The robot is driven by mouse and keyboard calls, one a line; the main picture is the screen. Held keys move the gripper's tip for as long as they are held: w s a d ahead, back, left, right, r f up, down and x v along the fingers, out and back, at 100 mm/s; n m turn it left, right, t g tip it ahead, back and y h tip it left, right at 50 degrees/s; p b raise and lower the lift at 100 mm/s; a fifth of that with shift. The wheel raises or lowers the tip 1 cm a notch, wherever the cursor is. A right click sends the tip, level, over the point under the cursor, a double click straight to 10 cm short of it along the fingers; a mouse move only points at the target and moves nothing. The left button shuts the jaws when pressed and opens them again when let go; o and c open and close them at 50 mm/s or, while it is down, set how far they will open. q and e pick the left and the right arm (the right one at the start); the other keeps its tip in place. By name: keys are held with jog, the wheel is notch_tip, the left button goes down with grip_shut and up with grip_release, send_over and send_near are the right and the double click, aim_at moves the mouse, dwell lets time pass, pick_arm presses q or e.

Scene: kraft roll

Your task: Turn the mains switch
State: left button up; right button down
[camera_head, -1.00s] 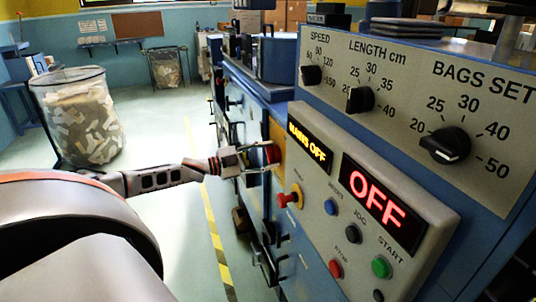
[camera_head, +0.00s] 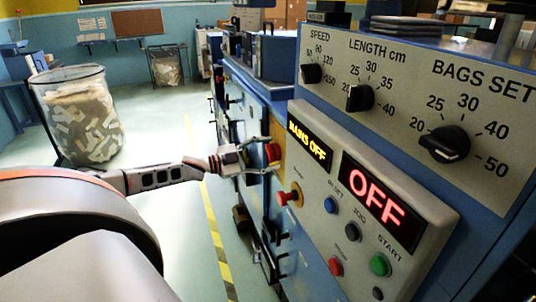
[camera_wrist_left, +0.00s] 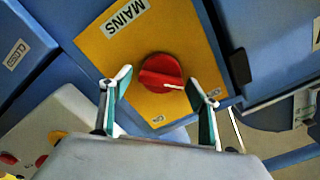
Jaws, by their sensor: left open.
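The mains switch is a red round knob (camera_head: 273,153) on a yellow plate at the side of the blue machine. In the left wrist view the knob (camera_wrist_left: 161,73) sits on the yellow plate (camera_wrist_left: 103,47) marked MAINS. Its white pointer line points right, toward a small label too blurred to read. My left gripper (camera_head: 262,158) is open, its fingers on either side of the knob; I cannot tell whether they touch it. An amber display (camera_head: 309,145) reads MAINS OFF and a red display (camera_head: 382,205) reads OFF. My right gripper is not in view.
A red emergency-type button (camera_head: 290,197) on a yellow base sticks out just below the knob, near my left gripper. The control panel (camera_head: 318,222) with several buttons stands to its right.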

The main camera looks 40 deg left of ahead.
pick_arm(q)
jog(key=v, duration=1.2)
dwell(0.3)
dwell(0.6)
jog(key=s+d+f+n+g+y, duration=0.1)
jog(key=s+d+f+n+y, duration=0.3)
jog(key=d+f, duration=0.6)
jog(key=s+d+f+n+g+h, duration=0.1)
jog(key=s+d+f, duration=0.5)
jog(key=f, duration=0.8)
jog(key=s+d+f+n+g+y, duration=0.1)
jog(key=s+d+f, duration=0.2)
jog(key=d, duration=0.4)
jog(key=s+d+f+n+g+y, duration=0.1)
jog(key=s+d+f+n, duration=0.1)
jog(key=d, duration=0.5)
jog(key=s+d+f+n+g+y, duration=0.1)
jog(key=s+d+f+n, duration=0.1)
jog(key=d, duration=0.6)
jog(key=s+f, duration=0.1)
jog(key=s, duration=0.1)
jog(key=shift+s+f+g, duration=0.3)
jog(key=shift+f, duration=0.1)
jog(key=shift+d, duration=0.15)
